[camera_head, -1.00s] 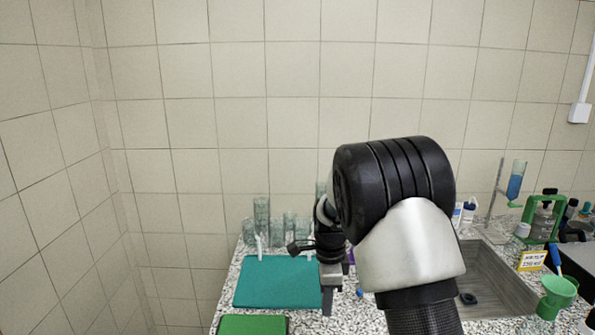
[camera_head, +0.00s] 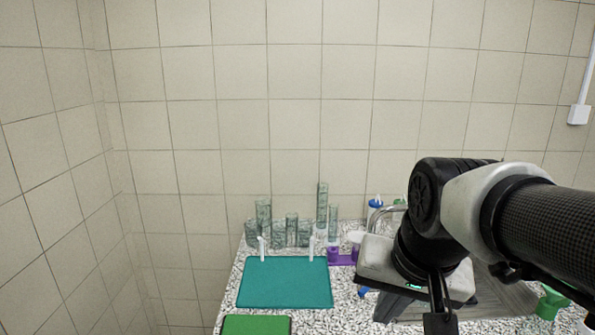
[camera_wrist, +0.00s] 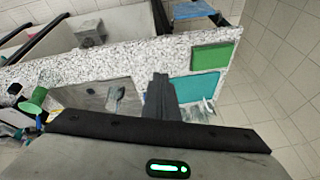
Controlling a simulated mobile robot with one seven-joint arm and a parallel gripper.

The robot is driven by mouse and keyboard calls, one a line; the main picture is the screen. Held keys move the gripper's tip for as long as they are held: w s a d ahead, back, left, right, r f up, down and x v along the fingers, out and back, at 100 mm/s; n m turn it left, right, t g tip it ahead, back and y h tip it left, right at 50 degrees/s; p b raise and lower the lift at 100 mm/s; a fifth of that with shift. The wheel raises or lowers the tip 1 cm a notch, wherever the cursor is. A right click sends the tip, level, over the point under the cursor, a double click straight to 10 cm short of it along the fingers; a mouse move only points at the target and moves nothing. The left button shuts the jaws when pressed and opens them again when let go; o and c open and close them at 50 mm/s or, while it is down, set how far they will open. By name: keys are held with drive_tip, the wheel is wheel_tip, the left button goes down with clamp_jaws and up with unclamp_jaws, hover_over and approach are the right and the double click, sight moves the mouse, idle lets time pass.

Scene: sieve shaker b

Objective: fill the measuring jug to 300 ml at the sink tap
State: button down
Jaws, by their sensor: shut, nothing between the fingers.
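The steel sink (camera_head: 515,302) is at the right of the counter, partly hidden by my arm. It also shows in the wrist view (camera_wrist: 85,95). A curved metal tap (camera_head: 385,211) shows just behind my gripper. A green cup-like vessel (camera_head: 551,302) stands at the right beside the sink, mostly hidden by my arm; the wrist view shows it at the left (camera_wrist: 34,100). I cannot tell whether it is the measuring jug. My gripper (camera_head: 388,308) is shut and empty, over the counter at the sink's left side. Its fingers (camera_wrist: 160,80) also show in the wrist view.
Several clear glass vessels (camera_head: 292,228) stand at the back wall. A teal mat (camera_head: 285,282) and a green mat (camera_head: 256,326) lie at the left of the counter. A purple holder (camera_head: 342,257) and a blue-capped bottle (camera_head: 375,212) stand at the back.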

drive_tip(key=c, duration=2.4)
unclamp_jaws()
drive_tip(key=s+n, duration=0.2)
drive_tip(key=s, duration=0.1)
drive_tip(key=s+n+t, duration=0.1)
drive_tip(key=s, duration=0.1)
drive_tip(key=shift+d, duration=0.4)
drive_tip(key=o, duration=0.4)
drive_tip(key=shift+s+d+f, duration=0.1)
drive_tip(key=shift+f, duration=0.25)
drive_tip(key=shift+o, duration=1.4)
drive_tip(key=w+d+f+n+g+h+b, duration=0.2)
drive_tip(key=w+f+n+g+h, duration=0.1)
drive_tip(key=f, duration=0.6)
drive_tip(key=shift+w+d+f+n+g+h, duration=0.2)
drive_tip(key=shift+d+n+g+h, duration=0.15)
drive_tip(key=shift+n+g, duration=0.4)
drive_tip(key=n+t+h+b, duration=0.4)
drive_tip(key=n+t+h, duration=0.65)
drive_tip(key=n, duration=1.05)
approach(365, 289)
drive_tip(key=shift+t+y, duration=0.8)
drive_tip(key=x, duration=1)
drive_tip(key=shift+d+f, duration=0.35)
drive_tip(key=shift+d, duration=0.25)
clamp_jaws()
